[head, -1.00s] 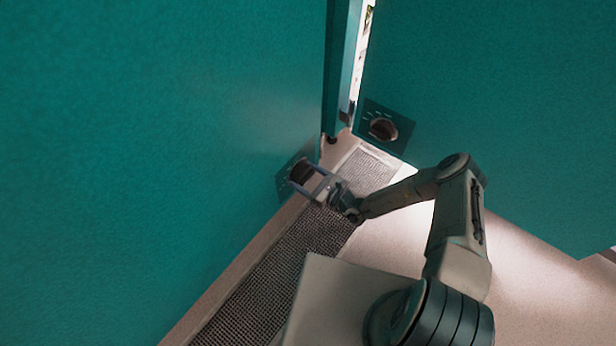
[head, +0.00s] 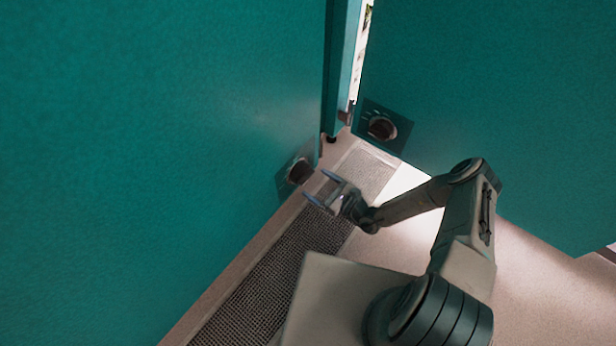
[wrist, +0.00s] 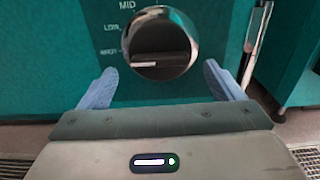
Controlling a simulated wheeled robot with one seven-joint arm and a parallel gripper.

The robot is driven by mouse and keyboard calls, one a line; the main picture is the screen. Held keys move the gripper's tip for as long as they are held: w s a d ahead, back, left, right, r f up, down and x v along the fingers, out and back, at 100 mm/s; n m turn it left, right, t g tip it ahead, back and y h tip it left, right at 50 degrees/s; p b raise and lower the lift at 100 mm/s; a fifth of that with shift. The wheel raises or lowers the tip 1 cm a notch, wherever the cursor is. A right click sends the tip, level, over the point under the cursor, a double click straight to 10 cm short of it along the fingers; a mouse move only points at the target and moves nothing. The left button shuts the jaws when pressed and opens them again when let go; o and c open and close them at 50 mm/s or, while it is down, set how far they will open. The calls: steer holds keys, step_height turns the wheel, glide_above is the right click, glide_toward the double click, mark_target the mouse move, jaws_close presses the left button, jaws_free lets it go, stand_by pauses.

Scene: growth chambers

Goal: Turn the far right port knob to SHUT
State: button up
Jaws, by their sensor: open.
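A dark round knob (head: 299,171) sits low on the left teal wall, near the inner corner. The wrist view shows this knob (wrist: 160,45) close up, with a chrome rim and a dark bar lying about level. A white mark on the bar is toward the left, near the lowest label, which is too blurred to read surely; LOW and MID stand above it. My gripper (head: 321,188) is open and empty, facing this knob and a little apart from it. A second knob (head: 381,127) is on the right teal wall. I cannot tell which knob the task names.
A grey floor grating (head: 290,255) runs along the foot of the left wall. A bright upright gap and a metal post (head: 347,110) stand at the corner between the walls. Pale open floor (head: 540,270) lies to the right of my arm.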

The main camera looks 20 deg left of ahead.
steer(key=p+v, duration=0.1)
steer(key=v, duration=0.7)
steer(key=shift+s, duration=0.1)
steer(key=d+r+n+g+h+p, duration=0.35)
steer(key=r+n+g+p, duration=0.35)
steer(key=r, duration=1.1)
steer(key=d+r+n+g+h+p, duration=0.35)
steer(key=r+n, duration=0.45)
steer(key=r, duration=1)
steer(key=s+d+r+n+t+h+p, duration=0.2)
steer(key=s+d+r+h+p, duration=0.1)
steer(key=r, duration=0.9)
steer(key=s+d+r+n+t+h+p, duration=0.2)
steer(key=s+d+r+h+p, duration=0.1)
steer(key=r, duration=0.9)
steer(key=s+d+r+n+t+h+p, duration=0.2)
steer(key=s+d+r+p, duration=0.3)
steer(key=s+r, duration=0.3)
steer(key=shift+r+n+h+p, duration=0.6)
steer(key=shift+r+h+p, duration=0.2)
steer(key=shift+r, duration=1.25)
